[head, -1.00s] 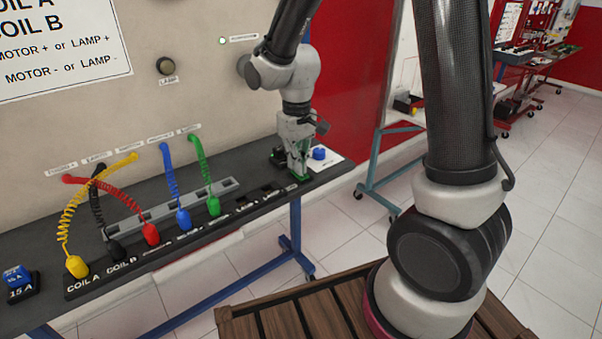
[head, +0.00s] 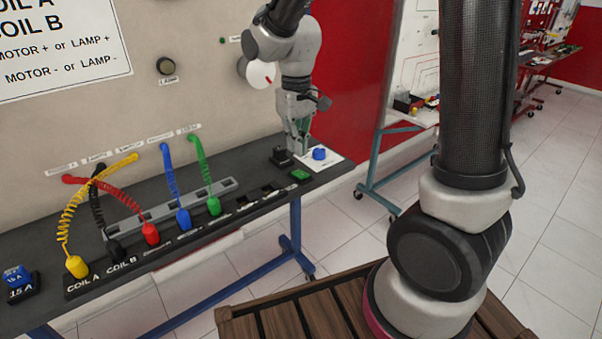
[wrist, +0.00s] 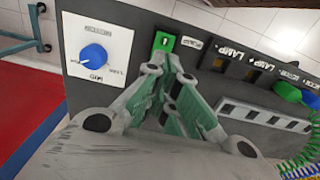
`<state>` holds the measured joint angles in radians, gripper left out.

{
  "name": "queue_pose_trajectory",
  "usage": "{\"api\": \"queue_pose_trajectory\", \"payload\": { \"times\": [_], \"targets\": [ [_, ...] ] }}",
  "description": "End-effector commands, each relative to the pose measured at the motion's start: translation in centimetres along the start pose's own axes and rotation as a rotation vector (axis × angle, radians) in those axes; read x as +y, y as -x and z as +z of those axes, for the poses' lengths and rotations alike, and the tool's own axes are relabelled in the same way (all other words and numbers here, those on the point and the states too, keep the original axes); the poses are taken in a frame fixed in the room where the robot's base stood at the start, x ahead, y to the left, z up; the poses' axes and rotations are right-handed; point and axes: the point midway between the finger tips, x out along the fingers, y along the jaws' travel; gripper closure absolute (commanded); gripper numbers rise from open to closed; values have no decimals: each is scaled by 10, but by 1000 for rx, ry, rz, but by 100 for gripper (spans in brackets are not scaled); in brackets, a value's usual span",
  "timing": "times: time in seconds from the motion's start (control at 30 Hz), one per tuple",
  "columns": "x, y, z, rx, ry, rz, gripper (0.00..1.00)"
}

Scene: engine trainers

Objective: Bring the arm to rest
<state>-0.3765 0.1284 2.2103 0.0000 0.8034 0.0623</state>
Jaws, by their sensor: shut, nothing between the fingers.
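My gripper (head: 300,150) is shut and empty. In the head view it hangs above the right end of the dark bench, pointing down. In the wrist view its fingers (wrist: 167,62) meet just below a small green block (wrist: 164,42). The green block also shows in the head view (head: 301,175), at the right end of the black socket strip, below and apart from the fingertips. My arm reaches from the upper part of the picture down to the bench.
A blue knob (head: 319,153) on a white plate and a black block (head: 281,156) are close to my gripper. Colored plugs with coiled cords, such as the green plug (head: 213,206), stand left along the strip. The panel wall (head: 200,90) rises behind.

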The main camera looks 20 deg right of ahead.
Motion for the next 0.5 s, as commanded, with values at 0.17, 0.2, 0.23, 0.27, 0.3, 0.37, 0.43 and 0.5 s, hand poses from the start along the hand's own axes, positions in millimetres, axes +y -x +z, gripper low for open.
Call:
{"api": "queue_pose_trajectory", "payload": {
  "times": [0.17, 0.2, 0.23, 0.27, 0.3, 0.37, 0.43, 0.5],
  "targets": [
    [0, 11, 0, 1, 0, 0, 100],
    [0, 12, 0, 1, 0, 0, 100],
    [0, 12, 0, 1, 0, 0, 100],
    [0, 12, 0, 1, 0, 0, 100],
    [0, 13, 0, 1, 0, 0, 100],
    [0, 12, 0, 1, 0, 0, 100],
    [0, 12, 0, 1, 0, 0, 100],
    [0, 12, 0, 0, 0, 0, 100]
  ]
}}
